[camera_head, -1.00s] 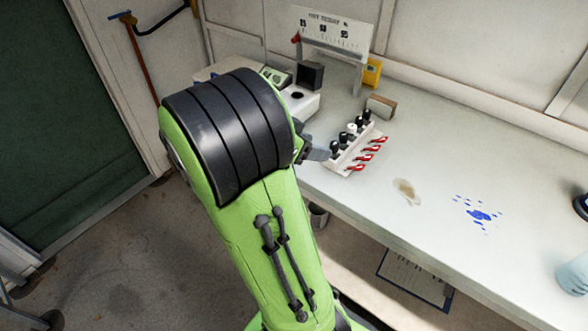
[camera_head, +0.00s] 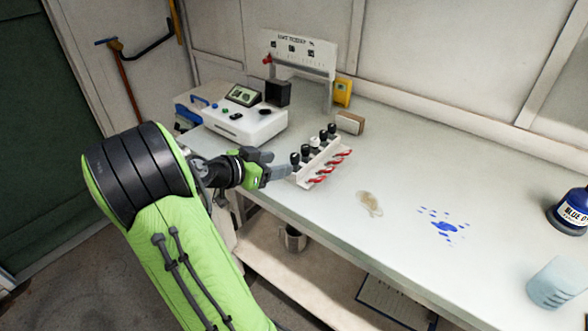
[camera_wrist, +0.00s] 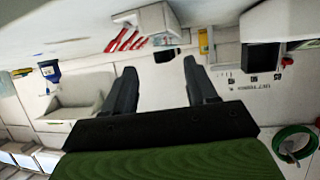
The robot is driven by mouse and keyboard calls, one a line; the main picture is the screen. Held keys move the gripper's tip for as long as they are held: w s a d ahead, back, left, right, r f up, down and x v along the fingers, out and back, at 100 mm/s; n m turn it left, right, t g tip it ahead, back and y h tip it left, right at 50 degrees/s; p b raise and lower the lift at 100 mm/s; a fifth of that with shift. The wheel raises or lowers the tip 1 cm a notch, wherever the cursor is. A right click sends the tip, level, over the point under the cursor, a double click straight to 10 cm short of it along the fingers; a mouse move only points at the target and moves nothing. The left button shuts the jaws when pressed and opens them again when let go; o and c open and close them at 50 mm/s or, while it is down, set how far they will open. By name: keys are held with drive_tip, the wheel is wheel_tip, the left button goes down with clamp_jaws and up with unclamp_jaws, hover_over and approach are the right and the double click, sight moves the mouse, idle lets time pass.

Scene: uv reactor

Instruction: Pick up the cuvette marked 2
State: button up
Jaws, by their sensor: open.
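A white rack (camera_head: 305,180) stands near the bench's front edge. It holds several small cuvettes in a row, most with black caps (camera_head: 295,158) and one with a white cap (camera_head: 314,141). I cannot read a number on any of them. Red tags (camera_head: 317,180) run along the rack's right side. My gripper (camera_head: 286,173) is at the near left end of the rack. In the wrist view my gripper (camera_wrist: 160,75) is open, its two dark fingers apart. A dark cap (camera_wrist: 164,56) shows between and beyond the fingertips, with the white rack end (camera_wrist: 158,20) behind it.
A white instrument (camera_head: 245,122) with a black block (camera_head: 278,93) stands behind my gripper. A brown-topped block (camera_head: 350,122) and a yellow device (camera_head: 342,92) lie beyond the rack. Stains (camera_head: 445,227), a blue bottle (camera_head: 572,210) and a pale beaker (camera_head: 556,283) are to the right.

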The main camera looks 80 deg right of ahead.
sight(291, 161)
drive_tip(key=x, duration=0.6)
drive_tip(key=shift+d+b, duration=0.15)
drive_tip(key=shift+b, duration=0.25)
clamp_jaws()
